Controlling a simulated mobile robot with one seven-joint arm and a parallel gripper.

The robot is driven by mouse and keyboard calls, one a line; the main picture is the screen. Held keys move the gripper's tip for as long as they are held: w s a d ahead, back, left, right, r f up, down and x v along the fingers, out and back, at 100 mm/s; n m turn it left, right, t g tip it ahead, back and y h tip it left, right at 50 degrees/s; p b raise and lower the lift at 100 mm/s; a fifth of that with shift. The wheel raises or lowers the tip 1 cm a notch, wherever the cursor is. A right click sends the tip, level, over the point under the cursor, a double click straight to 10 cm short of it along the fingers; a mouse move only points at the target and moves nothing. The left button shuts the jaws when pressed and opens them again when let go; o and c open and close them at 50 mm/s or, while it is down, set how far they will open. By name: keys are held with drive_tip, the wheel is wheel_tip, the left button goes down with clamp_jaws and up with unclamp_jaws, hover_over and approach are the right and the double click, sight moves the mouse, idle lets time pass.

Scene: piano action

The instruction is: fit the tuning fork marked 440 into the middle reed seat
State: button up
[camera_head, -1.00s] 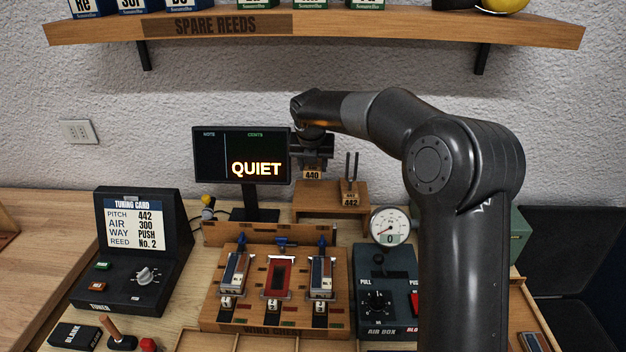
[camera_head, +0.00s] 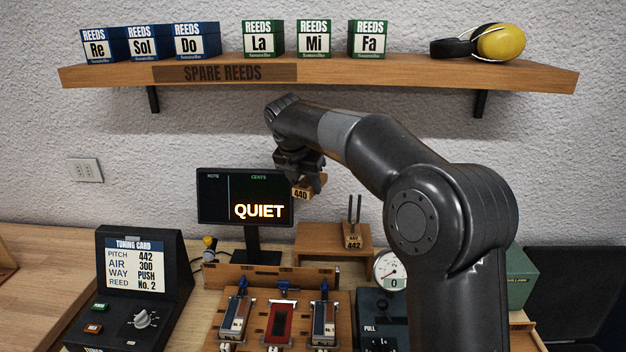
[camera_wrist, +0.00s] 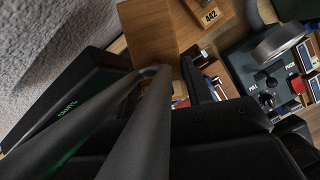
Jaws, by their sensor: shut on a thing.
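My gripper (camera_head: 304,180) is shut on the tuning fork marked 440 (camera_head: 301,194). Its wooden block hangs below the jaws, in the air by the screen's upper right corner. In the wrist view the fork's two dark prongs (camera_wrist: 135,110) point towards the camera; its block is hidden there. The middle reed seat (camera_head: 279,322), with a red plate, lies on the wooden wind chest, well below my gripper. Reeds flank it in the left seat (camera_head: 236,317) and right seat (camera_head: 323,317). The chest's front is out of view.
A second fork marked 442 (camera_head: 353,238) stands upright on a wooden stand (camera_head: 312,238). The screen (camera_head: 243,196) reads QUIET. The tuning card (camera_head: 136,265) lists pitch 442, reed No. 2. A gauge (camera_head: 391,270) is at right. Reed boxes and earmuffs (camera_head: 500,43) sit on the shelf (camera_head: 400,70) above.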

drive_tip(key=shift+s+a+f+m+h, duration=0.2)
drive_tip(key=shift+s+a+m, duration=0.15)
drive_tip(key=shift+s+m, duration=0.2)
drive_tip(key=shift+s+a+f+m+h, duration=0.1)
drive_tip(key=shift+s+a+m+h, duration=0.1)
drive_tip(key=shift+s+a+m, duration=0.35)
drive_tip(key=n+y, duration=0.3)
drive_tip(key=n, duration=0.4)
hover_over(279, 328)
drive_tip(key=s, duration=0.2)
wheel_tip(279, 328, down, 17)
drive_tip(key=shift+t, duration=0.3)
drive_tip(key=shift+w+f, duration=0.15)
drive_tip(key=shift+f, duration=1.2)
drive_tip(key=shift+w+f, duration=0.15)
drive_tip(key=shift+f, duration=1.15)
drive_tip(key=shift+f, duration=0.55)
drive_tip(key=o, duration=1.2)
drive_tip(key=v, duration=1)
drive_tip(key=shift+a+r, duration=0.15)
drive_tip(key=shift+r, duration=0.2)
